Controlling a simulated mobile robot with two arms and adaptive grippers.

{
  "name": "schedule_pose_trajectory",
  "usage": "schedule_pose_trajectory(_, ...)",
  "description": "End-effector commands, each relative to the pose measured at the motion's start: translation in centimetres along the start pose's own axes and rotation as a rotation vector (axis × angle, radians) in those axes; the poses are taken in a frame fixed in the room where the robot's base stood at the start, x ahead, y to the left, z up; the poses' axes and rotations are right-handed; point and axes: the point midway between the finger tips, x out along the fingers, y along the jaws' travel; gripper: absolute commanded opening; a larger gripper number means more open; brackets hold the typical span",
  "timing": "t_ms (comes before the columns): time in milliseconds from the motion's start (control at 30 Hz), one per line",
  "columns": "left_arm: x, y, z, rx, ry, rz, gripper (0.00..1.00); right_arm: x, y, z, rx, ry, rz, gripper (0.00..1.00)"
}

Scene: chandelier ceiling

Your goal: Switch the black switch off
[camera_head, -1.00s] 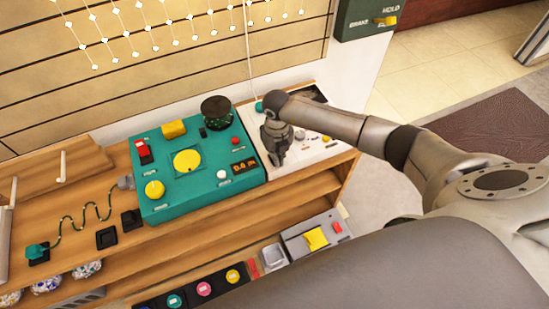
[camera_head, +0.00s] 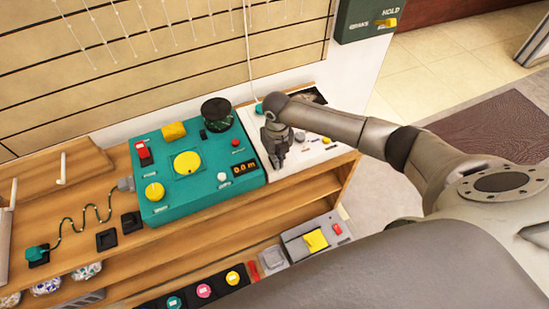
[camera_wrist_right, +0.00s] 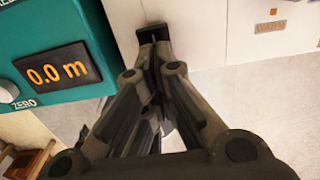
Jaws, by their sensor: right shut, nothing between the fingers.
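My right gripper (camera_head: 277,161) is shut and points down over the white panel (camera_head: 317,152) at the right end of the bench. In the right wrist view the closed fingertips (camera_wrist_right: 153,46) are at a small black part on the white panel (camera_wrist_right: 205,30), which looks like the black switch (camera_wrist_right: 151,31). They seem to touch it, and they cover part of it. In the head view my gripper hides this spot. The strings of the chandelier (camera_head: 190,22) hang at the top and show no bright bulbs. My left gripper is not in view.
A teal console (camera_head: 163,208) with a yellow dial, a red switch and a 0.0 m display stands just left of my gripper. A dark green box (camera_head: 358,20) hangs at upper right. A lower shelf holds several coloured buttons and a grey box (camera_head: 301,246).

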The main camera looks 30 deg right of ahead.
Motion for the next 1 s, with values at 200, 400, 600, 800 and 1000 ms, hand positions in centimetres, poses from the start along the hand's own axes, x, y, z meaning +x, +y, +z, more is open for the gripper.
schedule_pose_trajectory(200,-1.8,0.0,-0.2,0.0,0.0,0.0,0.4,-2.3,0.0,0.1,0.0,-0.002,-0.001,0.0)
schedule_pose_trajectory(400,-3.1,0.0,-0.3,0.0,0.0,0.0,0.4,-3.9,0.0,0.1,0.0,-0.002,0.0,0.0)
schedule_pose_trajectory(600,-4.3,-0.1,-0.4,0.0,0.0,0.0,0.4,-5.5,0.0,0.1,0.0,-0.001,0.0,0.0)
schedule_pose_trajectory(800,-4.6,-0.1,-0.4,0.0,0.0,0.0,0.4,-6.0,0.0,0.0,0.0,-0.001,0.0,0.0)
schedule_pose_trajectory(1000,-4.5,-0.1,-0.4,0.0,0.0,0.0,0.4,-5.9,0.0,0.1,0.0,-0.001,0.0,0.0)
